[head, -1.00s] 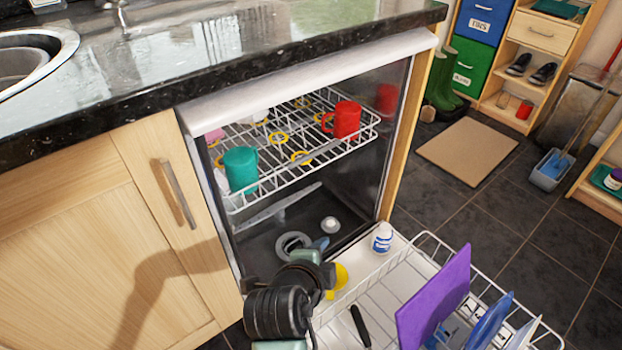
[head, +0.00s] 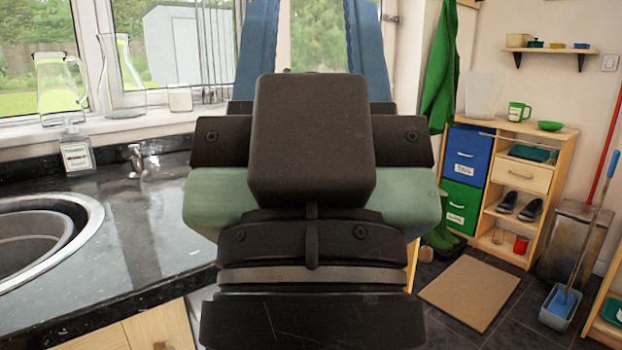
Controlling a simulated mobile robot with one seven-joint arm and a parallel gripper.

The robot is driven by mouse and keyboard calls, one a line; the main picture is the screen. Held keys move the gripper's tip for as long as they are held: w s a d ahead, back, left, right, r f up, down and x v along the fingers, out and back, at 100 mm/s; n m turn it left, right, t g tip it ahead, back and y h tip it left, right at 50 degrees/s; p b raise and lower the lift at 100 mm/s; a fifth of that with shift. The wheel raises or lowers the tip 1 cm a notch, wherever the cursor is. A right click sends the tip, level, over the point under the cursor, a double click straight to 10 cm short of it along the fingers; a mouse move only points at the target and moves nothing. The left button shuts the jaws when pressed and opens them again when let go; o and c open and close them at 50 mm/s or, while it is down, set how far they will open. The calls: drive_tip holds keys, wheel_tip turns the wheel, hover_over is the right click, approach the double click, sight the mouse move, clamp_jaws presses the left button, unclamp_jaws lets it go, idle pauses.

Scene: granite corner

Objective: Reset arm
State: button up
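My gripper (head: 312,35) is raised upright close in front of the head camera and fills the middle of the view. Its two blue fingers stand wide apart at the top. The window shows between them, and I see nothing held there. The fingertips are cut off by the top edge. My dark wrist and pale green arm parts hide the middle of the counter and whatever is behind them. The dishwasher and its racks do not show now.
The black counter (head: 120,245) with the sink (head: 40,235) lies left. Glass jugs (head: 62,85) stand on the windowsill above a soap bottle (head: 76,155). Right are a wooden shelf unit (head: 545,185), green boots (head: 440,235), a mat (head: 470,290) and a dustpan (head: 560,305).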

wheel_tip(320, 180, up, 32)
drive_tip(key=p, duration=2.9)
drive_tip(key=shift+f, duration=0.25)
drive_tip(key=shift+o, duration=0.5)
drive_tip(key=shift+w+r+p, duration=0.1)
drive_tip(key=shift+r+p, duration=0.1)
drive_tip(key=shift+p, duration=0.15)
drive_tip(key=shift+a, duration=0.15)
